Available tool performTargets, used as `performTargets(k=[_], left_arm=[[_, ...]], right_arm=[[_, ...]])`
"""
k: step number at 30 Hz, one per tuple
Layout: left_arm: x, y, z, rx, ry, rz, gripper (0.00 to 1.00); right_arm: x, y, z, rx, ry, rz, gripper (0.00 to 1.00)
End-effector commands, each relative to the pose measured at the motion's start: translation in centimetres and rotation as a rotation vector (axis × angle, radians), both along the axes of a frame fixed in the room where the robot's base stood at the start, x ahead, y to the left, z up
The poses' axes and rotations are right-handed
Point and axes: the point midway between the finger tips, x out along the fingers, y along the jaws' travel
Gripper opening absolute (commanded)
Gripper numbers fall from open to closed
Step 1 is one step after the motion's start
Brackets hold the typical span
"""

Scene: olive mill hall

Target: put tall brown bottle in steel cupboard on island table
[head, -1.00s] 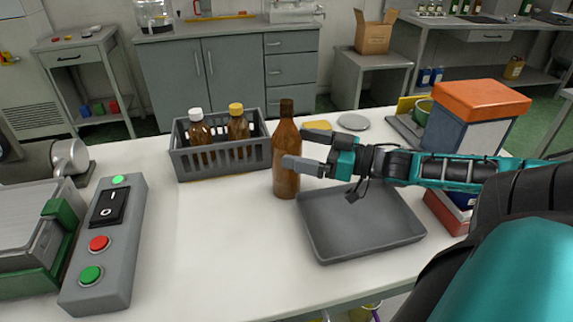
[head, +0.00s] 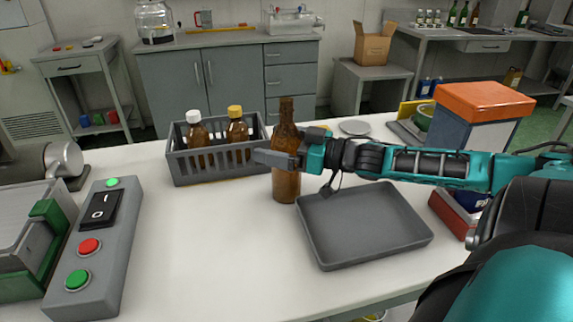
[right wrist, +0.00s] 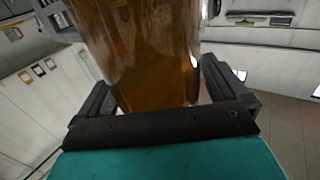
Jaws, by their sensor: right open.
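The tall brown bottle (head: 286,181) stands upright on the white table (head: 200,250), between the grey crate and the grey tray. My right gripper (head: 280,150) is open around the bottle's body, with one finger across its near side. In the right wrist view the brown bottle (right wrist: 150,60) stands between the two spread fingers of the right gripper (right wrist: 160,90); whether they touch it is unclear. A grey cabinet with two doors (head: 180,85) stands shut behind the table; I cannot tell whether it is the steel cupboard. My left gripper is not in view.
A grey crate (head: 215,172) with smaller brown bottles stands left of the bottle. An empty grey tray (head: 365,250) lies to its right. A switch box (head: 105,235) is at the left. An orange-topped box (head: 480,100) is at the right. The table's front middle is clear.

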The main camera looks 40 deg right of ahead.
Motion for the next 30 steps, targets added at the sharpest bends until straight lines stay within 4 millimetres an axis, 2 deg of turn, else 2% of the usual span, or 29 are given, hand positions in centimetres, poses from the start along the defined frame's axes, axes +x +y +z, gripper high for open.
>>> performTargets(k=[4, 30], left_arm=[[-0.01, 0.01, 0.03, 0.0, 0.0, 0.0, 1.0], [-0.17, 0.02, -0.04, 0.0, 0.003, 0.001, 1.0]], right_arm=[[-0.01, 0.0, 0.02, 0.0, 0.0, 0.0, 0.99], [-0.04, 0.01, -0.02, 0.0, 0.0, 0.001, 0.16]])
